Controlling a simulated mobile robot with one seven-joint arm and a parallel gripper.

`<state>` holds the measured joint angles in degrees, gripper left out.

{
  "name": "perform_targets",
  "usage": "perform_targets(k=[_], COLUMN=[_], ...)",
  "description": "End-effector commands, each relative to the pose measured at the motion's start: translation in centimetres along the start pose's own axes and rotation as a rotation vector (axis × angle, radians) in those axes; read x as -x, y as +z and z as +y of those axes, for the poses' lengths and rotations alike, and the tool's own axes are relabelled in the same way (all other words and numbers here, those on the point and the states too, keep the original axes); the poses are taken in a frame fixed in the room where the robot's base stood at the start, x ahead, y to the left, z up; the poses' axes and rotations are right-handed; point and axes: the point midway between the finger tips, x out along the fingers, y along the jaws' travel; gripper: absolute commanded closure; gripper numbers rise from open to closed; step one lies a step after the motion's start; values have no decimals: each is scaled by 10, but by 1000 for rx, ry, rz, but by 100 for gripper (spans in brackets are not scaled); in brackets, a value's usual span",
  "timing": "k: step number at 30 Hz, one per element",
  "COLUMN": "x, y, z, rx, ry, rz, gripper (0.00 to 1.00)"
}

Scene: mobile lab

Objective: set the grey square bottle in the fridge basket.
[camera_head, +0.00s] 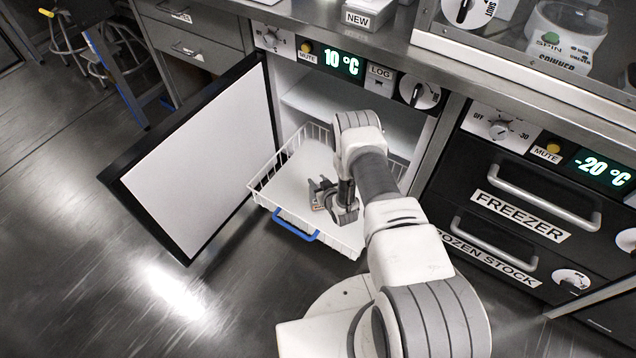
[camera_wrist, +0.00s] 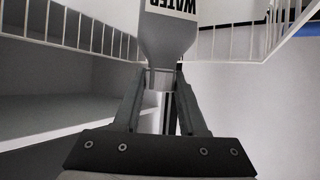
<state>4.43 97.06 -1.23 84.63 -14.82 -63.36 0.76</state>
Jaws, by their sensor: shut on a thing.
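The grey bottle (camera_wrist: 170,42), with a black-on-white WATER label, shows in the wrist view with its narrow neck between the fingers. My gripper (camera_wrist: 162,82) is shut on that neck. In the head view my gripper (camera_head: 322,193) is over the white wire fridge basket (camera_head: 272,204), inside its outline as seen from above. The bottle is mostly hidden or hard to make out there. The basket is pulled out of the open fridge and has a blue front handle (camera_head: 295,229). Whether the bottle touches the basket floor I cannot tell.
The fridge door (camera_head: 200,165) stands wide open to the left of the basket. A fridge shelf (camera_head: 310,103) lies behind it. Freezer drawers (camera_head: 520,215) with bar handles are to the right. The basket's visible floor around my gripper looks empty.

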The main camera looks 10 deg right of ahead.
Motion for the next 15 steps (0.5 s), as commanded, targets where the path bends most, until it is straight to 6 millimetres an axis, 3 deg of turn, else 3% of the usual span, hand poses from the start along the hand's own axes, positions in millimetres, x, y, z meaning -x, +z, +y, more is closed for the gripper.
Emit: perform_targets(k=[6, 7, 12, 15], x=[-1, -1, -1, -1], y=[1, 2, 2, 2], z=[0, 0, 0, 0], rx=[0, 0, 0, 0], ry=[0, 0, 0, 0], rz=[2, -1, -1, 0], gripper=[100, 57, 29, 29])
